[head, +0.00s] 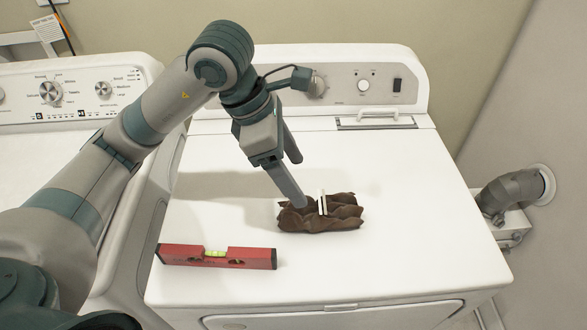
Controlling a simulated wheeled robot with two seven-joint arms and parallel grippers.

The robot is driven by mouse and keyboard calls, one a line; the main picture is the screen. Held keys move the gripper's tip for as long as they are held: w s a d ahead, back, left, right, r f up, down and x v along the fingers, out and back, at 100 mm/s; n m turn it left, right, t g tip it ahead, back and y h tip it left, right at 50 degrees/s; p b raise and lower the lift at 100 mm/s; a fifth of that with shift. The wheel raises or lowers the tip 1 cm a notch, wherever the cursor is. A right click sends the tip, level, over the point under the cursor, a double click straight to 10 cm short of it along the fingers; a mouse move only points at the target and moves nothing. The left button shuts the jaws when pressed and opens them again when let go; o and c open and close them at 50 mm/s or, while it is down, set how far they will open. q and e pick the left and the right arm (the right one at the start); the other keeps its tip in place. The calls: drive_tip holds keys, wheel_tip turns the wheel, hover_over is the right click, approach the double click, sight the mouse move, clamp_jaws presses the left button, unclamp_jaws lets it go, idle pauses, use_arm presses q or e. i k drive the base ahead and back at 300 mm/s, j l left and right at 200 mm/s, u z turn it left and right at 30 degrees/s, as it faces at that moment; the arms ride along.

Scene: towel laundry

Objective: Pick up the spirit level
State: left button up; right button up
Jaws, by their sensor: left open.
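The red spirit level (185,256) lies flat on the white top of the right-hand machine, near its front left edge. Its yellow-green vial shows at the middle of its upper edge. My left gripper (300,182) is open, with its fingers pointing down and right. It is above and beyond the level, apart from it, and close to the left part of a brown towel (340,219). I cannot tell whether a finger touches the towel. My right gripper is out of view.
A white strip-like piece (321,203) stands at the brown towel. The machine top (400,260) is clear on the right and in front. A control panel (345,85) rises at the back. Another white machine (70,92) stands on the left. A grey duct pipe (510,190) is at the right wall.

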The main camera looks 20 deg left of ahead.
sight(240, 258)
drive_tip(key=k, duration=1.5)
